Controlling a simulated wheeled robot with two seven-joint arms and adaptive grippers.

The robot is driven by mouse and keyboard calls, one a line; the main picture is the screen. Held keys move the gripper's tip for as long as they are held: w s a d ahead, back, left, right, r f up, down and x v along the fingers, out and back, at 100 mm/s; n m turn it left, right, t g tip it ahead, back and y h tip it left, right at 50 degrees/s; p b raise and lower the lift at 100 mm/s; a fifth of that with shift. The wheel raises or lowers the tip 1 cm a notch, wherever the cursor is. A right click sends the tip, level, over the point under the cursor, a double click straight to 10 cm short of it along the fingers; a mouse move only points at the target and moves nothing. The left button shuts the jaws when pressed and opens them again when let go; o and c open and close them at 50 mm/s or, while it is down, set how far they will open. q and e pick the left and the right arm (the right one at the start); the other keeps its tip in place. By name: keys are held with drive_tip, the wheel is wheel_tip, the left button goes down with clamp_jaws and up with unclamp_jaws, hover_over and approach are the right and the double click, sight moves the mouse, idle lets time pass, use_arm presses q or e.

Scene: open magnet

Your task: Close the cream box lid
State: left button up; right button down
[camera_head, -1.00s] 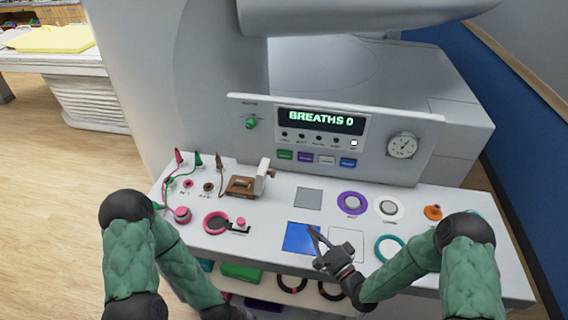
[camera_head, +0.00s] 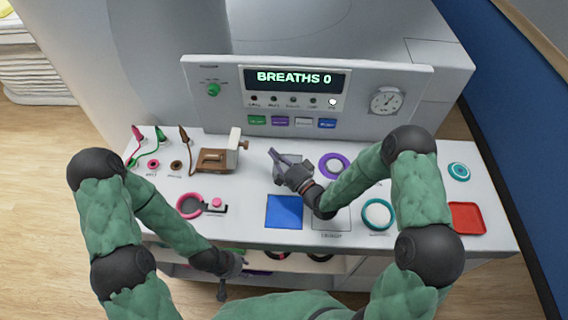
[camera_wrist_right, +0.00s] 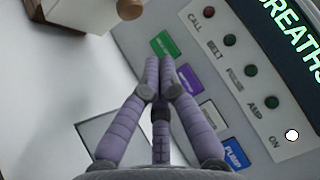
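A brown and cream box-like piece (camera_head: 215,158) stands at the back left of the white console top. Its cream slab (camera_head: 234,140) stands upright at its right end, with a small brown knob on the side. In the right wrist view, part of it shows at the top left, brown (camera_wrist_right: 62,14) with cream beside it. My right gripper (camera_head: 272,153) is over the grey square, right of this piece and apart from it. Its fingertips (camera_wrist_right: 160,62) are together with nothing between them. My left gripper (camera_head: 222,290) hangs low before the console's front edge; its fingers are too small to judge.
The upright panel (camera_head: 420,90) with display, buttons and gauge stands behind. On the console lie a blue square (camera_head: 284,212), a purple ring (camera_head: 322,166), a teal ring (camera_head: 364,214), a red tray (camera_head: 467,207) and a pink ring (camera_head: 179,205). Cables with clips stand at the left.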

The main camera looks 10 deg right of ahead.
drive_tip(key=w+a+r, duration=0.1)
drive_tip(key=w+a, duration=0.1)
drive_tip(key=a, duration=0.3)
drive_tip(key=shift+w+a, duration=0.15)
drive_tip(key=shift+w, duration=0.25)
drive_tip(key=shift+r, duration=0.15)
drive_tip(key=shift+a+r+n+g+p, duration=0.3)
drive_tip(key=shift+r, duration=0.05)
